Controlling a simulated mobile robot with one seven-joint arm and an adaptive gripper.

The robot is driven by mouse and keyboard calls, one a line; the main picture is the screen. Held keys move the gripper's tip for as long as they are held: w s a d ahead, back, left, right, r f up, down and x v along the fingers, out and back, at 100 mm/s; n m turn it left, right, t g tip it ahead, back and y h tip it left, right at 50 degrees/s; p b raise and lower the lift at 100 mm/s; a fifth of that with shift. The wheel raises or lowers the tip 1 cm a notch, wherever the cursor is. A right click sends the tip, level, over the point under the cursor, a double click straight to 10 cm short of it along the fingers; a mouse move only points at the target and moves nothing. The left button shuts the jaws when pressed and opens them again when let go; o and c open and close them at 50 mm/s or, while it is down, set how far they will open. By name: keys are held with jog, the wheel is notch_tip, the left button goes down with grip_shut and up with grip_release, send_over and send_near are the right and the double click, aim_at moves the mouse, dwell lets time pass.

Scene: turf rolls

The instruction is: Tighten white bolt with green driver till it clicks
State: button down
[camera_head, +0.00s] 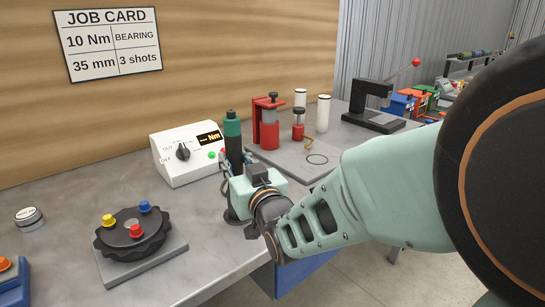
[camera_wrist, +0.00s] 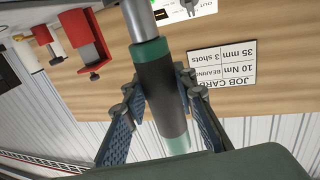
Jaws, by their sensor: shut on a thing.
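The green driver (camera_head: 232,128) stands upright over the bench, with a green band near its top and a dark grip. My gripper (camera_head: 231,168) is shut around it. In the wrist view, my gripper's two fingers (camera_wrist: 158,88) lie either side of the driver's dark grip (camera_wrist: 162,92), and a silver shaft extends past its green collar. The driver's lower end is hidden behind my gripper in the head view. A dark knobbed wheel (camera_head: 126,240) on a grey plate carries yellow, blue and red bolts. I see no white bolt on it for certain.
A white control box (camera_head: 178,167) with a dial and "Nm" display stands behind the driver. A red press (camera_head: 266,125) and white cylinders stand at the back right. Bench between is clear.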

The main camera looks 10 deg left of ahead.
notch_tip(320, 180, up, 17)
jog(key=p, duration=0.7)
send_over(232, 118)
jog(key=shift+a+r, duration=0.1)
jog(key=shift+r, duration=0.05)
dwell(0.4)
dwell(0.9)
jog(key=shift+w+f+b, duration=0.1)
jog(key=shift+f+b, duration=1.5)
jog(key=shift+f, duration=1.9)
